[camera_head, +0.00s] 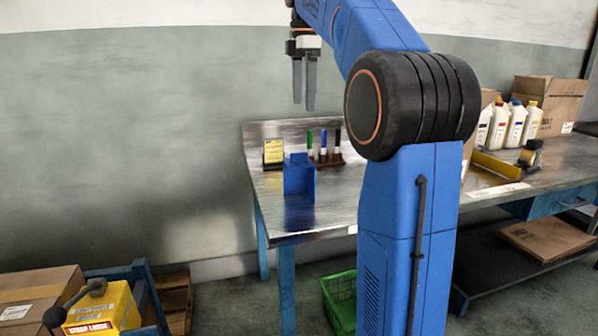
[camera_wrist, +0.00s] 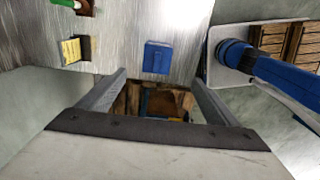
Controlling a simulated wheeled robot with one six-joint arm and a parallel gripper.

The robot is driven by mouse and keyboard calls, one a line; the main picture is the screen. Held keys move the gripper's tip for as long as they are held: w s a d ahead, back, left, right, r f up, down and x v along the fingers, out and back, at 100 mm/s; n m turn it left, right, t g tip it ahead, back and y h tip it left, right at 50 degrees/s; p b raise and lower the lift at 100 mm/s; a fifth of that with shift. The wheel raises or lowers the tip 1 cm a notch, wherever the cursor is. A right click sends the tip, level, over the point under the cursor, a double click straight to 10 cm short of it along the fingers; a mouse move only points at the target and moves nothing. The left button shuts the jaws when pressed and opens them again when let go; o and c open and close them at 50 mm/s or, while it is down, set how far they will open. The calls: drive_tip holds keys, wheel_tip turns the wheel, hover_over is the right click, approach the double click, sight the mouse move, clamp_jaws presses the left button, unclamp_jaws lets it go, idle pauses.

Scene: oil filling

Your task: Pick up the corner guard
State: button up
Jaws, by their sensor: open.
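My gripper (camera_head: 303,106) points down, open and empty, high above the metal workbench (camera_head: 275,215) and left of my arm's big joint. In the wrist view its two fingers (camera_wrist: 158,76) are spread apart, with nothing between them. No part is clearly labelled as the corner guard. A blue angular piece (camera_head: 299,180) stands on the bench's left end, below my gripper; it also shows in the wrist view (camera_wrist: 157,57), just beyond the fingertips. A yellow angled bar (camera_head: 495,164) lies on the bench to the right, partly hidden behind my arm.
A yellow card holder (camera_head: 273,152) and several markers in a rack (camera_head: 324,150) stand behind the blue piece. White bottles (camera_head: 515,125) and cardboard boxes (camera_head: 550,101) are at the right. A green crate (camera_head: 341,300) is on the floor. The air around my gripper is clear.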

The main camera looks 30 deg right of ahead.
sight(302, 152)
wheel_tip(302, 152, down, 12)
drive_tip(key=shift+r, duration=0.1)
drive_tip(key=shift+w+d+f, duration=0.1)
drive_tip(key=shift+w+f, duration=0.1)
drive_tip(key=shift+f, duration=1.15)
drive_tip(key=shift+w+f, duration=0.15)
drive_tip(key=shift+f, duration=1.2)
drive_tip(key=shift+c, duration=0.3)
drive_tip(key=c, duration=1.5)
drive_tip(key=shift+r, duration=0.1)
drive_tip(key=shift+c, duration=0.2)
